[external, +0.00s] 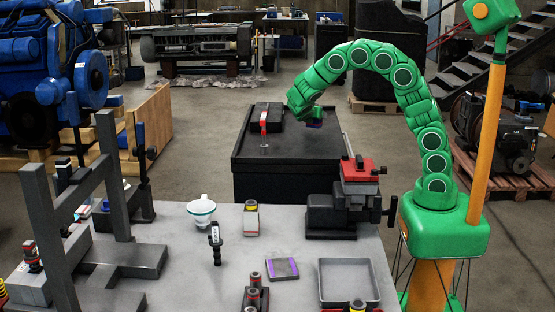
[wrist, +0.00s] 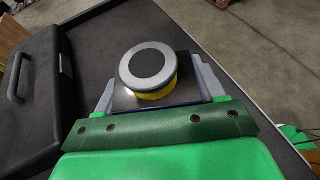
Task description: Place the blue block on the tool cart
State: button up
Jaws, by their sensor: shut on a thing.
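My gripper (external: 314,118) is above the far right part of the black tool cart (external: 285,178). In the wrist view its two grey fingers (wrist: 158,92) are shut on the blue block (wrist: 180,103), which shows as a dark square face with blue edges. In the external view the block (external: 315,123) is a small dark blue patch under my gripper. A round grey-topped piece with a yellow side (wrist: 148,68) shows over the block's face; I cannot tell whether it is fixed to it. The cart top (wrist: 105,45) is below; the gap is hard to judge.
A black case (wrist: 33,85) lies on the cart to the left, with a red upright tool (external: 264,121) near it in the external view. A vise (external: 345,205) stands on the grey workbench (external: 180,275) in front. The cart's middle is clear.

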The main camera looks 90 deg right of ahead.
jog(key=shift+w+d+f, duration=0.15)
jog(key=shift+f, duration=0.1)
jog(key=shift+w+f, duration=0.1)
jog(key=shift+f, duration=1.5)
jog(key=shift+f, duration=0.1)
jog(key=o, duration=1.4)
jog(key=v, duration=1.2)
